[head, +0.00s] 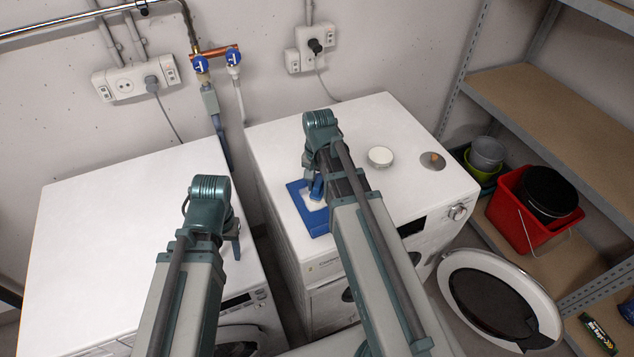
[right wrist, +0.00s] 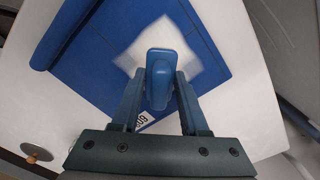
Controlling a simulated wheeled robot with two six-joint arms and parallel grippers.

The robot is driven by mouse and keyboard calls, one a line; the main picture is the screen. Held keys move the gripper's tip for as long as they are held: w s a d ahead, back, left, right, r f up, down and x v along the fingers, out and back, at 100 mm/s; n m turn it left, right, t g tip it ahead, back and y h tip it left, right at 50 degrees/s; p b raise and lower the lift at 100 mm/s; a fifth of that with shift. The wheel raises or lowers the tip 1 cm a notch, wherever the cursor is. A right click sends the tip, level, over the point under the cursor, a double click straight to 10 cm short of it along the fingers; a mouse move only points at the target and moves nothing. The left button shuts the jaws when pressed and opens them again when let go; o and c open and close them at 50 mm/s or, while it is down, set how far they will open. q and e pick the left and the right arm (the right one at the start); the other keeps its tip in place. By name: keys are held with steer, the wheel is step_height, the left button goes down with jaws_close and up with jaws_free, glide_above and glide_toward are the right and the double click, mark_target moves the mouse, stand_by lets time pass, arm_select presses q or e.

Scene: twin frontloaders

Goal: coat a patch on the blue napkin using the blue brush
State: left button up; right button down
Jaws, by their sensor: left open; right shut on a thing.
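The blue napkin (head: 315,219) lies flat near the front left of the right washer's top; it fills much of the right wrist view (right wrist: 92,75). A white patch (right wrist: 187,38) shows in the middle of the napkin. My right gripper (right wrist: 158,100) is shut on the blue brush (right wrist: 160,68) and holds it over the white patch. The brush also shows in the head view (head: 317,187), partly hidden by my right arm. I cannot tell whether its tip touches the napkin. My left gripper (head: 233,240) is open and empty above the right part of the left washer.
A round white disc (head: 381,156) and a round grey disc with a brown knob (head: 432,161) rest on the right washer (head: 400,115). The left washer's top (head: 90,240) is clear. A shelf (head: 550,100) and a red bucket (head: 520,215) stand at the right.

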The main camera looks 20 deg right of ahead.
arm_select(q)
steer(key=shift+r, duration=0.1)
arm_select(e)
steer(key=shift+s+d+r, duration=0.1)
steer(key=shift+s, duration=1.15)
steer(key=shift+s+d, duration=0.1)
steer(key=shift+s, duration=1.5)
steer(key=shift+w+d, duration=0.15)
steer(key=shift+d, duration=0.5)
steer(key=shift+w+a, duration=0.1)
steer(key=shift+w, duration=1.45)
